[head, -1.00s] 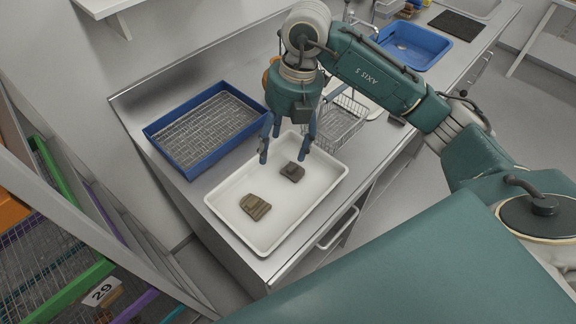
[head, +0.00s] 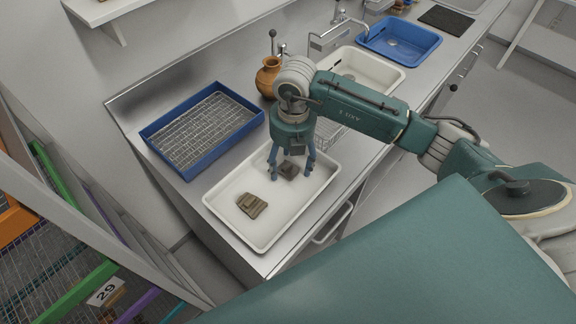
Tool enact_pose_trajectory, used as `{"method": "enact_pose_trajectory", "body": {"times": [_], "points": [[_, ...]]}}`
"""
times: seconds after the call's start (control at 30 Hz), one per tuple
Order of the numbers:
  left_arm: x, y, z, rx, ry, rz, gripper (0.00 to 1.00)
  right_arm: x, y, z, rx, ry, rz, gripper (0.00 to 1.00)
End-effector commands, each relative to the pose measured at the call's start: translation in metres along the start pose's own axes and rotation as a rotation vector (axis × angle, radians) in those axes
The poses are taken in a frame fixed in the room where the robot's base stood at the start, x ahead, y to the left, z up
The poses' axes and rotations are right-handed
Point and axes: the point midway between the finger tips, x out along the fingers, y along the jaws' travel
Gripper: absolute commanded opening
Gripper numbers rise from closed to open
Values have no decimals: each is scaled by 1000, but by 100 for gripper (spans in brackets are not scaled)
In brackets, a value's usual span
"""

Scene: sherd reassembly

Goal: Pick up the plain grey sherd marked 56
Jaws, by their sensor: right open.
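Two sherds lie in the white tray (head: 222,213) on the steel counter. One sherd (head: 251,205) is brownish with ridges and lies toward the tray's near left. The other sherd (head: 288,171) is darker, grey-brown, and lies toward the tray's far side. No mark can be read on either sherd, so I cannot tell which is 56. My right gripper (head: 291,177) points down into the tray, open, with its fingers on either side of the darker sherd. Whether they touch it cannot be seen. My left gripper is not in view.
A blue tray with a wire grid (head: 207,130) stands left of the white tray. An orange-brown jug (head: 268,77) stands behind my right arm. A white basin (head: 384,74) and a blue basin (head: 400,43) lie farther right. A rack with a 29 label (head: 104,291) is at lower left.

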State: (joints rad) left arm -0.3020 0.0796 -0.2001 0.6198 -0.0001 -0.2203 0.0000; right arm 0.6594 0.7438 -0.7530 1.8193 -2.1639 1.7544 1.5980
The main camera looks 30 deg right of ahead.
Motion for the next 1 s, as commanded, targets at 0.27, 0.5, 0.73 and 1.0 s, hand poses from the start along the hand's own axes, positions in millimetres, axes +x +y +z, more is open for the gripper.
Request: {"method": "enact_pose_trajectory", "body": {"times": [0.27,0.5,0.73,1.0], "points": [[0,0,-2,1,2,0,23,2,0,0,-1,0,1,59],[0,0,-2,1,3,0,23,2,0,0,-1,0,0,15],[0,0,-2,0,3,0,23,2,0,0,0,0,1,15],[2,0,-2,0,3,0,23,-6,1,0,0,0,2,15]]}}
